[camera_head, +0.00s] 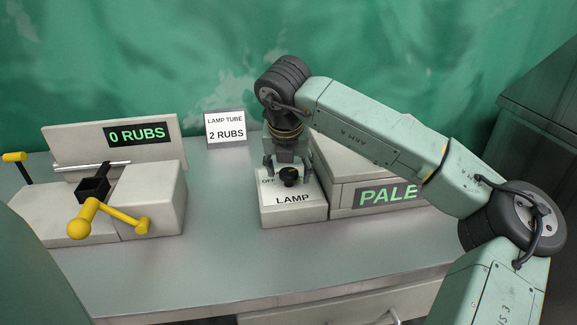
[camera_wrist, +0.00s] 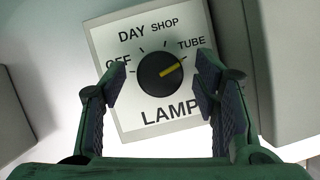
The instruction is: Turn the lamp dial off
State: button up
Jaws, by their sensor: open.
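The lamp dial (camera_wrist: 160,74) is a round black knob with a yellow pointer line, on a white plate marked OFF, DAY, SHOP, TUBE and LAMP. In the wrist view the yellow line points up and right, toward TUBE. In the head view the dial (camera_head: 288,175) sits on top of the lamp box (camera_head: 296,213). My gripper (camera_head: 287,170) points down over the dial. In the wrist view my gripper (camera_wrist: 162,92) is open, with one finger on each side of the dial and visible gaps between. The left finger partly covers the OFF mark.
A box with a PALE display (camera_head: 388,195) stands close to the right of the lamp box. A sign reading LAMP TUBE 2 RUBS (camera_head: 226,128) stands behind. A machine with yellow handles and a 0 RUBS display (camera_head: 137,134) is at left. Bare counter (camera_head: 222,220) lies between.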

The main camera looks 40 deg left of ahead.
jog(key=c, duration=1.1)
